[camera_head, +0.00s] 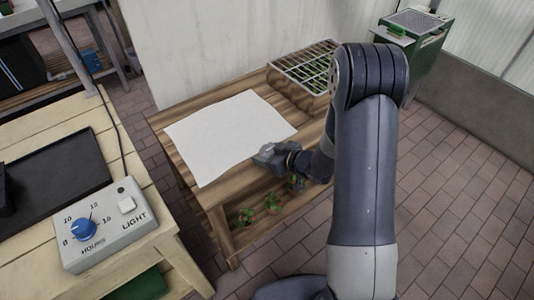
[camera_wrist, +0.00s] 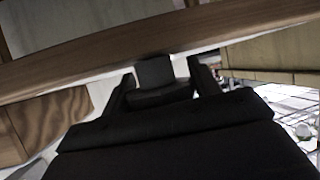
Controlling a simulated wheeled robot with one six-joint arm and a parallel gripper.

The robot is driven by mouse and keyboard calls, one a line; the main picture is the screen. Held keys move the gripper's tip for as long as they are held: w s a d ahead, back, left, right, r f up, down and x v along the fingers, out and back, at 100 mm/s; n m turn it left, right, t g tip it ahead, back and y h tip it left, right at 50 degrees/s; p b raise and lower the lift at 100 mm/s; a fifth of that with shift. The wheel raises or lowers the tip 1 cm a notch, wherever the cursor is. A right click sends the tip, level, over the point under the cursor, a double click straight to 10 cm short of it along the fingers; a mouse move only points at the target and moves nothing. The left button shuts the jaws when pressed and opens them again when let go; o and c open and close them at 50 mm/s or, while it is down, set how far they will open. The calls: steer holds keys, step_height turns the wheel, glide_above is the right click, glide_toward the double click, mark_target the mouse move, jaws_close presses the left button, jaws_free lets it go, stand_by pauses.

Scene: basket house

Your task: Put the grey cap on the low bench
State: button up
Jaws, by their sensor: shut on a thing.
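My gripper (camera_head: 272,156) is over the near right edge of a low wooden bench (camera_head: 211,195), beside the white sheet on it. It is shut on a small grey thing, which looks like the grey cap (camera_head: 263,155). In the wrist view my gripper (camera_wrist: 160,80) has its two dark fingers on either side of the grey cap (camera_wrist: 153,71). Much of the cap's shape is hidden by the fingers. I cannot tell whether the cap touches the bench top.
A white sheet (camera_head: 228,135) covers much of the bench top. A wire-topped tray (camera_head: 305,66) stands at its back right. Small potted plants (camera_head: 272,201) sit on the shelf below. A timer box (camera_head: 103,226) is on the pale table at left. A green cabinet (camera_head: 417,50) stands behind.

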steer(key=shift+f, duration=0.1)
steer(key=o, duration=1)
steer(key=shift+c, duration=0.2)
steer(key=shift+r, duration=0.2)
steer(key=p+v, duration=0.1)
steer(key=v, duration=1.1)
steer(key=shift+p, duration=0.3)
steer(key=shift+o, duration=0.4)
steer(key=shift+f, duration=0.1)
